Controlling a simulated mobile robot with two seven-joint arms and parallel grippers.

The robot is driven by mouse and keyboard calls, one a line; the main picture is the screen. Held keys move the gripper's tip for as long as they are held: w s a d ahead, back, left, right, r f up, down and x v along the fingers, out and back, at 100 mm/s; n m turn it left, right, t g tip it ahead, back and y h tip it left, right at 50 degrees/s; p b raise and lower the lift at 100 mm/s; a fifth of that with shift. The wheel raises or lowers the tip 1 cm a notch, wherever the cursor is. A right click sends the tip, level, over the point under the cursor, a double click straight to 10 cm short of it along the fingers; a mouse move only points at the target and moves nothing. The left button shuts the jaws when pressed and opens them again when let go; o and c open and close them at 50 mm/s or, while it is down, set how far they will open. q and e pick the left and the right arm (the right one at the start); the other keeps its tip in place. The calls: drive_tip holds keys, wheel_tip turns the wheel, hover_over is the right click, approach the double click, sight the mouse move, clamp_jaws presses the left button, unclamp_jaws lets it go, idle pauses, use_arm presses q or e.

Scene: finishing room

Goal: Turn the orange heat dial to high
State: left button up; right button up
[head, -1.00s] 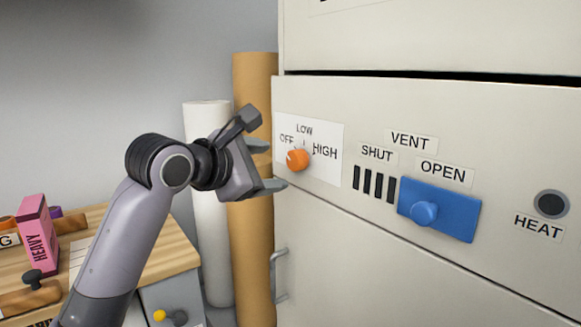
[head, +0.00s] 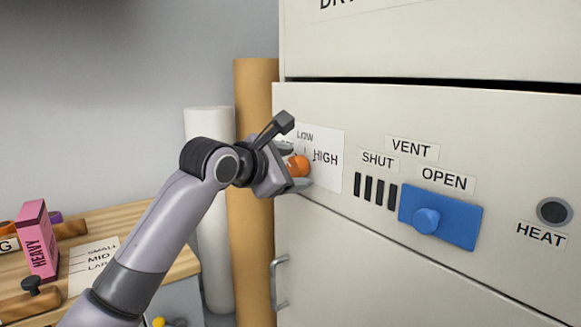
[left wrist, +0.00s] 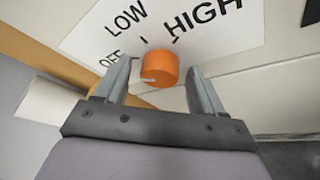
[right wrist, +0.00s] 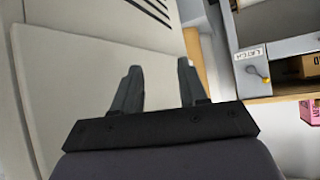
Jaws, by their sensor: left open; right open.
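The orange heat dial (head: 299,164) sits on a white label plate (head: 328,166) marked OFF, LOW and HIGH, on the cream cabinet front. In the left wrist view the dial (left wrist: 158,68) shows a short pale mark on its left side, towards OFF. My left gripper (head: 297,165) is open, with one finger on each side of the dial. In the left wrist view a gap shows between the dial and each finger. In the head view the gripper partly hides the dial and the OFF word. My right gripper (right wrist: 158,68) is open and empty, away from the dial.
A blue vent slider (head: 438,215) with a round knob and a dark round HEAT indicator (head: 554,211) are right of the dial. Tan (head: 254,220) and white (head: 209,170) rolls stand behind my left arm. A pink box (head: 37,240) stands on the wooden bench.

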use_arm(q)
drive_tip(key=shift+c, duration=0.7)
drive_tip(key=c, duration=0.9)
